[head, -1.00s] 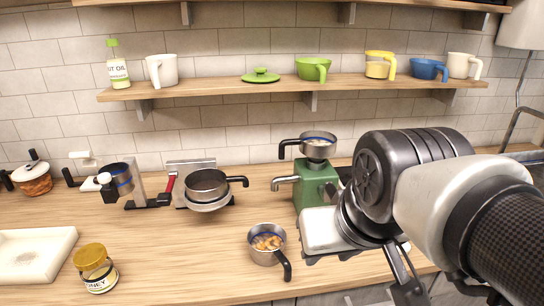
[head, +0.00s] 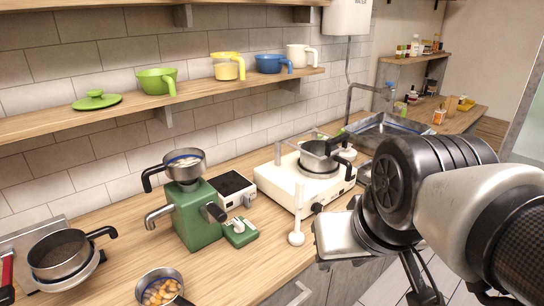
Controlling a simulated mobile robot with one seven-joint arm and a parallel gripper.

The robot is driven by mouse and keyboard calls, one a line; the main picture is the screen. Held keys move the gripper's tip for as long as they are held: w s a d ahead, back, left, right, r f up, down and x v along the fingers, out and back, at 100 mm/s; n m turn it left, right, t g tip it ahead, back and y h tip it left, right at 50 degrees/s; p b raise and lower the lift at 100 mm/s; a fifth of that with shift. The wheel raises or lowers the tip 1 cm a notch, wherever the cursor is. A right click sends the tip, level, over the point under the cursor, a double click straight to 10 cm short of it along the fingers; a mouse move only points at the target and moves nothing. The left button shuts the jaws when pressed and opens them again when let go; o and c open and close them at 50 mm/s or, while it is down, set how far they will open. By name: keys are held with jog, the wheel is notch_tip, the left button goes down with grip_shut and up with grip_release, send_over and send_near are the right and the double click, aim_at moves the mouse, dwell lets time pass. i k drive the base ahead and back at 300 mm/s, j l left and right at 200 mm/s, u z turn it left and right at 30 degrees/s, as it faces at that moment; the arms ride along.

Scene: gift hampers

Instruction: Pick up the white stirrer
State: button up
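The white stirrer (head: 298,212) appears to be the thin white stick with a wider round foot, upright on the wooden counter in front of the white stove. My gripper (head: 424,290) is at the lower right of the head view, right of the stirrer and apart from it. Its dark fingers run toward the bottom edge, and their tips are not clear enough to tell whether they are open. I see nothing held in it.
A white stove (head: 275,181) with a pot (head: 318,158) stands behind the stirrer. A green grinder (head: 197,222) with a pan on top stands to the left, beside a small black-topped scale (head: 232,187). A pot of nuts (head: 160,289) is at the front. A sink (head: 385,130) lies beyond.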

aim_at(297, 237)
jog(key=i+l, duration=0.15)
jog(key=l, duration=0.25)
jog(key=i+l, duration=0.15)
jog(key=l, duration=0.2)
jog(key=i+l+u, duration=0.1)
jog(key=l, duration=0.3)
jog(key=i+l, duration=0.2)
jog(key=l, duration=0.2)
